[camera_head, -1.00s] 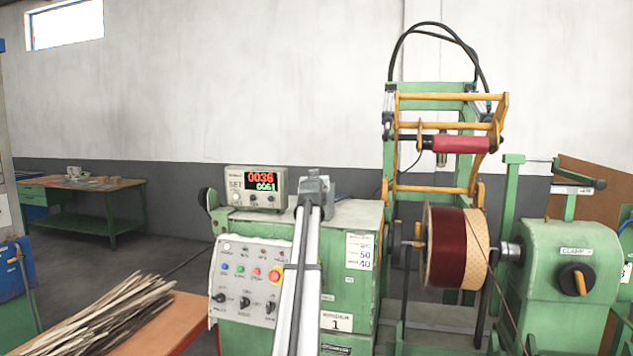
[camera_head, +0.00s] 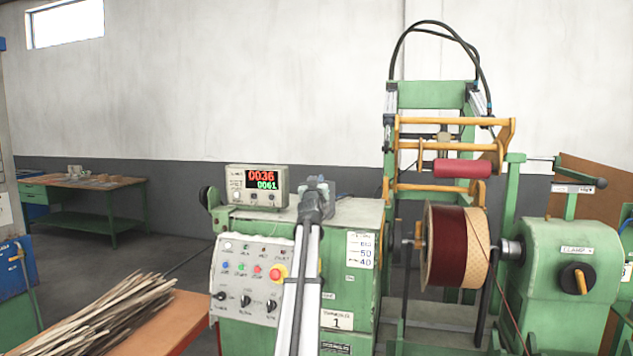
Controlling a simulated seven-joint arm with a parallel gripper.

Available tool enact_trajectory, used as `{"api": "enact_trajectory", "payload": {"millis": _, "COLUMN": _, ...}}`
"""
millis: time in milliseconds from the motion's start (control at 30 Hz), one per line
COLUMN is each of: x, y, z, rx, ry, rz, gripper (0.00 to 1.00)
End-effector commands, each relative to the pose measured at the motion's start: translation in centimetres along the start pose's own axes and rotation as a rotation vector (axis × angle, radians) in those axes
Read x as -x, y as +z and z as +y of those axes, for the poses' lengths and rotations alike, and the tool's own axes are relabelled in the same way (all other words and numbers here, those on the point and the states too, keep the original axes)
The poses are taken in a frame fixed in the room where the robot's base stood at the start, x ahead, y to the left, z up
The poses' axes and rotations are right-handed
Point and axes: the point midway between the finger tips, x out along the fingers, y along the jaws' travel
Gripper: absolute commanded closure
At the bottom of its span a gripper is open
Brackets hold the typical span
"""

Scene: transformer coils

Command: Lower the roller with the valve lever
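The red roller (camera_head: 462,168) hangs in a yellow frame (camera_head: 506,145) above the dark red coil (camera_head: 445,246). A visible gap lies between roller and coil. A grey metal fitting (camera_head: 318,183), seemingly the valve, sits on top of the green winder cabinet (camera_head: 358,213). My arm reaches up from the bottom of the picture, and its dark end, my gripper (camera_head: 312,208), is at the fitting and overlaps it. The lever itself cannot be made out clearly. The fingers are too small and covered to tell whether they are open or shut.
A counter box (camera_head: 256,186) showing 0036 and 0061 stands left of the fitting. A control panel (camera_head: 250,280) with buttons is below it. A clamp headstock (camera_head: 572,262) stands right of the coil. Wooden strips (camera_head: 95,315) lie on a bench at lower left.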

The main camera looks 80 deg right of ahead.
Motion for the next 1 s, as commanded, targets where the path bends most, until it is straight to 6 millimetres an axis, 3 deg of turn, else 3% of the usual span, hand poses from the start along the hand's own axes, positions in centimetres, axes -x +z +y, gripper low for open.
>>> {"api": "enact_trajectory", "payload": {"millis": 367, "x": 0.10, "y": 0.00, "z": -0.01, "rx": 0.003, "ry": -0.001, "rz": 0.015, "gripper": 1.00}}
{"api": "enact_trajectory", "payload": {"millis": 400, "x": 0.10, "y": 0.00, "z": -0.01, "rx": 0.003, "ry": -0.001, "rz": 0.015, "gripper": 0.74}}
{"api": "enact_trajectory", "payload": {"millis": 600, "x": 0.11, "y": 0.00, "z": -0.02, "rx": 0.003, "ry": -0.001, "rz": 0.015, "gripper": 0.55}}
{"api": "enact_trajectory", "payload": {"millis": 1000, "x": 0.57, "y": 0.02, "z": -0.04, "rx": 0.003, "ry": -0.001, "rz": 0.014, "gripper": 0.54}}
